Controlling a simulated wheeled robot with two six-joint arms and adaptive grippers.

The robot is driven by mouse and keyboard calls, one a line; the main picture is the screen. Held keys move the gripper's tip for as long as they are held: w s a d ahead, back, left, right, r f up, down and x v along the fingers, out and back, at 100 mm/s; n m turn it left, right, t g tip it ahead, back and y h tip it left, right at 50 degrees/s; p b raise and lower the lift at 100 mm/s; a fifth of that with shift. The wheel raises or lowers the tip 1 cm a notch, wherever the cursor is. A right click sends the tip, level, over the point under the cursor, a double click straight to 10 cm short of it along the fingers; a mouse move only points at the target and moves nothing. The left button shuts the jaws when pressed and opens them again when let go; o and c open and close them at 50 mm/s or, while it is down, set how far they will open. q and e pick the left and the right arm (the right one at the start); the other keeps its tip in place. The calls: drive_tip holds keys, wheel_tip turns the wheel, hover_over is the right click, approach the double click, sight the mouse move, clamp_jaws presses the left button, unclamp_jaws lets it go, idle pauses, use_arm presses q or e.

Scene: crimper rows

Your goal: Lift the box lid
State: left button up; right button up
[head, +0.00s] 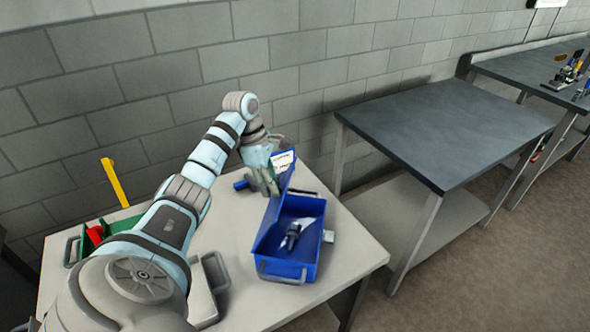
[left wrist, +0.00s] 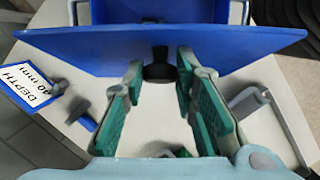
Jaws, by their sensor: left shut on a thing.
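A blue box (head: 287,268) stands on the pale table with its top open and a grey-white tool (head: 293,235) inside. Its blue lid (head: 271,222) stands steeply tilted up along the box's left side. It spans the top of the left wrist view (left wrist: 215,42), with a black knob (left wrist: 159,70) on its face. My left gripper (head: 272,187) is at the lid's left face. My right gripper is in neither view.
A white card (left wrist: 28,85) reading "DEPTH 40 mm" and a blue-handled thing (head: 242,184) are near the lid. A green bin (head: 120,222) with a red item and an upright yellow bar (head: 115,183) is at left. A dark-topped bench (head: 440,125) stands right, across a gap.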

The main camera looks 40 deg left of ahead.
use_arm(q)
drive_tip(key=shift+o, duration=0.2)
drive_tip(key=shift+s+a+b, duration=0.3)
drive_tip(key=shift+s+a, duration=0.25)
drive_tip(key=shift+a, duration=0.25)
drive_tip(key=s+a+b, duration=0.1)
drive_tip(key=s+a, duration=0.2)
drive_tip(key=a, duration=0.2)
drive_tip(key=shift+s+a, duration=0.15)
drive_tip(key=shift+a, duration=0.15)
drive_tip(key=o, duration=0.9)
drive_tip(key=shift+c, duration=0.2)
drive_tip(key=shift+f, duration=0.15)
